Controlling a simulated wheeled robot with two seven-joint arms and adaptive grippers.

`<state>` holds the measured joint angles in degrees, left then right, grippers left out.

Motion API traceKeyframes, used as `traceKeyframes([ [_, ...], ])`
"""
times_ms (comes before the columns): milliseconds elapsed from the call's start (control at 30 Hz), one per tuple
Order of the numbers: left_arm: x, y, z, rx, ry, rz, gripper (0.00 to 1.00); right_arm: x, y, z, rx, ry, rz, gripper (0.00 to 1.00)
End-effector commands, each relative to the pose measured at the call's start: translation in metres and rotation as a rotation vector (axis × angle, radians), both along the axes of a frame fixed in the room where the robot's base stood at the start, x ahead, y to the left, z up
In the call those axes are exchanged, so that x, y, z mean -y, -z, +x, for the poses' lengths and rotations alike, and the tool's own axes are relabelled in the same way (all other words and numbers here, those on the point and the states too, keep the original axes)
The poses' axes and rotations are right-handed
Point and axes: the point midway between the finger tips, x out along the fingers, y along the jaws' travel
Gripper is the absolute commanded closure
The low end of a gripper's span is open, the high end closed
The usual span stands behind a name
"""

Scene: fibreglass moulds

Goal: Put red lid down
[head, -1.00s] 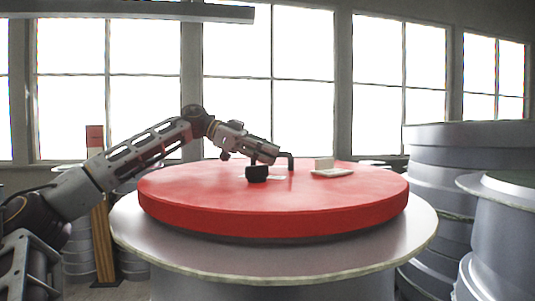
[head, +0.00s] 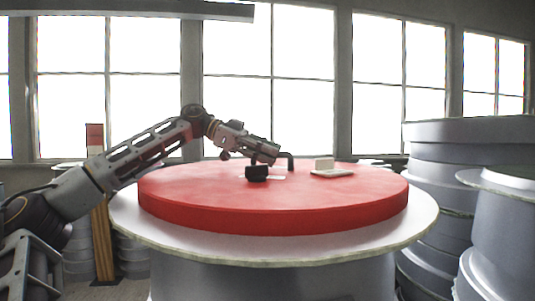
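The red lid (head: 300,216) is a wide, thick disc in the middle of the head view. It lies level over the pale round flange of a grey mould (head: 170,243), with no clear gap showing at its front edge. A dark handle (head: 291,162) stands on its top. My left gripper (head: 266,160) reaches in from the left and is at this handle, just above a black block (head: 257,173). Its fingertips overlap the dark parts, so I cannot see whether they are closed. My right gripper is out of view.
A small pale block on a flat plate (head: 330,171) sits on the lid's top, right of the handle. Stacked grey moulds (head: 430,185) stand close on the right. A wooden post (head: 102,240) stands at left behind my arm. Windows line the back.

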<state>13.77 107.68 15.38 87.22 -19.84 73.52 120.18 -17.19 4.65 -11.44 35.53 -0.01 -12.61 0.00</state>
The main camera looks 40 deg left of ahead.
Motion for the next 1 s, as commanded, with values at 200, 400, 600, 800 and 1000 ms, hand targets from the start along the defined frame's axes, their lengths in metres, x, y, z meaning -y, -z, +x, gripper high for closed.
traceKeyframes([
  [200,0.000,0.000,0.000,0.000,0.000,0.000,0.65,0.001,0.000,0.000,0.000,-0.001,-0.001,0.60],
  [400,0.000,-0.001,0.000,0.000,0.000,0.000,0.65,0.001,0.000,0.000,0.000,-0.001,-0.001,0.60],
  [600,-0.007,-0.004,-0.004,0.001,-0.001,0.001,0.65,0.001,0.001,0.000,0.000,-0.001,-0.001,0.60],
  [800,-0.024,-0.013,-0.015,0.003,-0.002,0.000,0.65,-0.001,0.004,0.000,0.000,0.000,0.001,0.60],
  [1000,-0.047,-0.023,-0.030,0.001,-0.003,-0.001,0.65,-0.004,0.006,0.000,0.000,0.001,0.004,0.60],
])
